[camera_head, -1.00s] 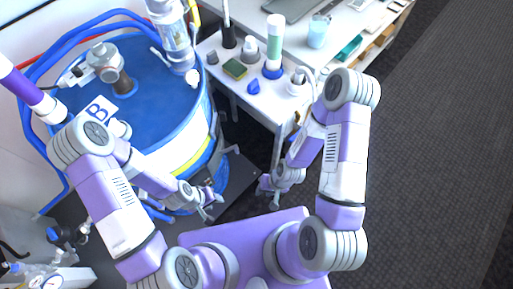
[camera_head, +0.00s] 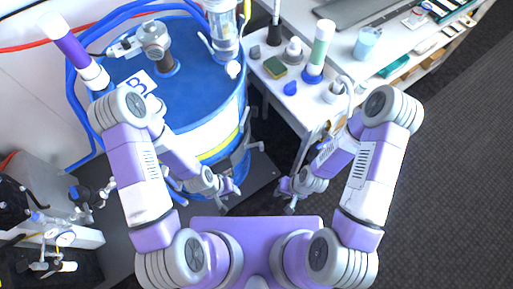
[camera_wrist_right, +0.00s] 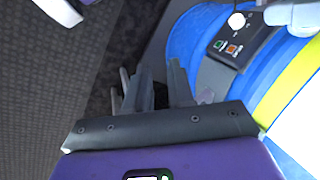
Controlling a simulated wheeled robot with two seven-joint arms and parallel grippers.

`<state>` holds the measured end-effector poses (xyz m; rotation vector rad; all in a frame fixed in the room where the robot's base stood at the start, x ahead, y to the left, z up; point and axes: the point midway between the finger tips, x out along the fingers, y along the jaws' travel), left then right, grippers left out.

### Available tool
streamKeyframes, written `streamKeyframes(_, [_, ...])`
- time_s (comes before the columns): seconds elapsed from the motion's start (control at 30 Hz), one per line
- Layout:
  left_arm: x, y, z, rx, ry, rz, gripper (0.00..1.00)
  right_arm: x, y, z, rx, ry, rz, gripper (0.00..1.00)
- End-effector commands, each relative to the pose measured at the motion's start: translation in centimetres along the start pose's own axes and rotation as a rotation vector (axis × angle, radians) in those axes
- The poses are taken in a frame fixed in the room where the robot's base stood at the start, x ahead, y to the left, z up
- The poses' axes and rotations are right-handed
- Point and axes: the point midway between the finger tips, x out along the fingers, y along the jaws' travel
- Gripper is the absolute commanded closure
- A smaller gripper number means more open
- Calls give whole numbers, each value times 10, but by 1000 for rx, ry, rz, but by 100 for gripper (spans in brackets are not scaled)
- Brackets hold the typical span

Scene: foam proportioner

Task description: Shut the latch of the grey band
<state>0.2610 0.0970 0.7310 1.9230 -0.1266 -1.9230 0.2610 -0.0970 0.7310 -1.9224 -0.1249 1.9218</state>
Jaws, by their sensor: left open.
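The big blue drum (camera_head: 205,129) stands at the upper left of the head view, with a yellow stripe around it. In the right wrist view a curved grey strip (camera_wrist_right: 213,76) runs along the blue wall, possibly the grey band; I cannot make out a latch. My left gripper (camera_head: 231,191) is open and empty by the drum's lower front. My right gripper (camera_head: 287,194) is right of it, apart from the drum. In the right wrist view its fingers (camera_wrist_right: 158,90) are spread with nothing seen between them.
A white bench (camera_head: 290,97) with bottles and small items stands right of the drum. A small dark panel with buttons (camera_wrist_right: 236,42) is on the drum side. Gauges and fittings (camera_head: 62,238) stand at the lower left. Dark floor (camera_head: 450,190) is free at right.

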Motion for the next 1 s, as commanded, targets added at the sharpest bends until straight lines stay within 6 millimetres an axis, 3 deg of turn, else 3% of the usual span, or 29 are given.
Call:
streamKeyframes(0.03, [1, 0, 0, 0, 0, 0, 57, 2, 0, 0, 9, 2, -2, 86])
streamKeyframes(0.13, [5, -2, 0, 0, 0, 0, 57, 13, 2, -4, 64, 20, -18, 100])
streamKeyframes(0.27, [16, -6, -1, 0, 0, 0, 57, 42, 6, -13, 228, 71, -74, 100])
streamKeyframes(0.47, [38, -14, -2, 0, 0, 0, 57, 95, 4, -34, 619, 165, -257, 100])
streamKeyframes(0.7, [62, -23, -3, 0, 0, 0, 57, 141, -3, -58, 1141, 217, -578, 100])
streamKeyframes(1.0, [91, -34, -4, 0, 0, 0, 57, 167, -4, -86, 1772, 147, -1094, 100])
